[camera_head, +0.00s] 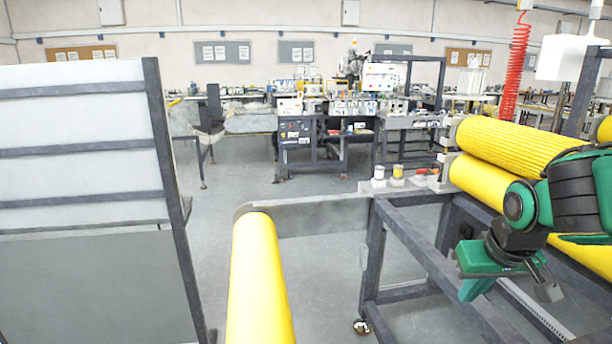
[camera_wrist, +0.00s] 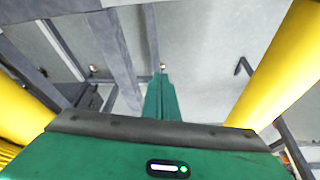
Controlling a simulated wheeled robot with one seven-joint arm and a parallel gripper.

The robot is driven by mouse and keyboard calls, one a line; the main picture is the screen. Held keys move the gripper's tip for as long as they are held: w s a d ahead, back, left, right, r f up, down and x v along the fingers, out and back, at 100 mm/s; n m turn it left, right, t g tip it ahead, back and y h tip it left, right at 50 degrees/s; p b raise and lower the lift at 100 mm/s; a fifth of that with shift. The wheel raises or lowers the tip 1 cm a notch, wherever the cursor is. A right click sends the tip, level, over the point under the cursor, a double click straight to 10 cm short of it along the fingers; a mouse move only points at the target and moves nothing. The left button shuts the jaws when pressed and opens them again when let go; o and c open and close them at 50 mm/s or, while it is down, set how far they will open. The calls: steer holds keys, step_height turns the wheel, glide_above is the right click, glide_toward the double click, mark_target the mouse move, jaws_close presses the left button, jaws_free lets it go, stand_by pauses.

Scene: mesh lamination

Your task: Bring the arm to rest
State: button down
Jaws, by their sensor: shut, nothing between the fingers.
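My gripper (camera_head: 474,290) is green and hangs at the end of my bent green and black arm (camera_head: 575,195), on the right of the head view. It is beside the yellow rollers and in front of the grey metal frame in the picture. In the wrist view the green fingers of my gripper (camera_wrist: 160,78) lie together and hold nothing. They point over the floor and the frame's bars.
Ribbed and smooth yellow rollers (camera_head: 515,143) are close to my arm. A grey frame (camera_head: 405,225) stands below. Another yellow roller (camera_head: 258,280) juts out at front centre. A panelled rack (camera_head: 80,150) stands at left. Open floor (camera_head: 260,180) shows between them.

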steer(key=s+d+f+m+g, duration=0.1)
steer(key=s+d+m+g, duration=0.1)
steer(key=s, duration=0.7)
steer(key=s+d+f+m+g, duration=0.1)
steer(key=s+d+m+g, duration=0.1)
steer(key=s+d+m, duration=0.2)
steer(key=s+d, duration=0.2)
steer(key=s, duration=0.2)
steer(key=shift+s+d+y, duration=0.25)
steer(key=shift+s+y, duration=0.15)
